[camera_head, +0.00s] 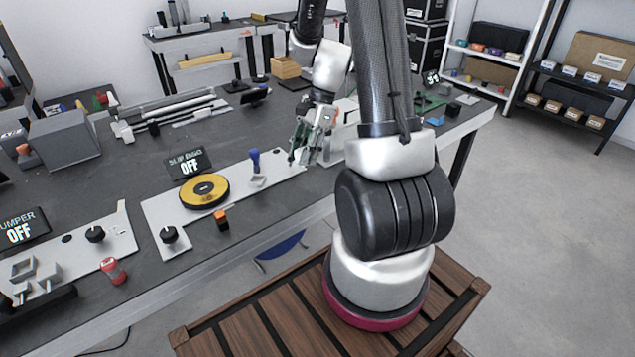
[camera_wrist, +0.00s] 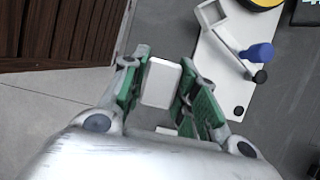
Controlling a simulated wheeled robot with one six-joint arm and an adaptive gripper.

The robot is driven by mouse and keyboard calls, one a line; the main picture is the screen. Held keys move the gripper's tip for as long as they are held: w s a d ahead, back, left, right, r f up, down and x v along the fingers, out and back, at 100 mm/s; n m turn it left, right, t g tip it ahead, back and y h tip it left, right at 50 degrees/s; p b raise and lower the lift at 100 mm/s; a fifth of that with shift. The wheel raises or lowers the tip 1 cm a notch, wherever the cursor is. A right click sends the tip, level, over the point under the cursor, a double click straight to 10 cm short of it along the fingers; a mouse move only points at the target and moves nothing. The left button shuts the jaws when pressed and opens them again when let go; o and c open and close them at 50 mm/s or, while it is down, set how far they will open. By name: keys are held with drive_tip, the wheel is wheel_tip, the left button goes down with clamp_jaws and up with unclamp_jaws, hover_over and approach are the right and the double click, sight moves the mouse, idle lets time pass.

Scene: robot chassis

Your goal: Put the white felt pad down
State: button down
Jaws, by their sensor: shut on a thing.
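The white felt pad (camera_wrist: 161,83) is a small pale block with rounded edges in the wrist view. My gripper (camera_wrist: 160,84) is shut on it, with a green-lined finger on each side. In the head view my gripper (camera_head: 312,140) is over the workbench near its front edge, right of the white plate. The pad cannot be clearly made out there. In the wrist view the floor and the bench's edge lie below the pad and gripper.
The dark workbench (camera_head: 120,185) holds a white plate (camera_head: 283,170) with a yellow disc (camera_head: 204,191) and a blue-handled piece (camera_head: 256,160).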

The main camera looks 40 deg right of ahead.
sight(302, 190)
wheel_tip(302, 190, down, 9)
drive_tip(key=shift+r, duration=0.1)
drive_tip(key=shift+a, duration=0.1)
idle(0.3)
drive_tip(key=shift+s+f, duration=0.15)
drive_tip(key=shift+f, duration=0.2)
drive_tip(key=c, duration=1.3)
unclamp_jaws()
drive_tip(key=shift+o, duration=1)
drive_tip(key=shift+f, duration=0.15)
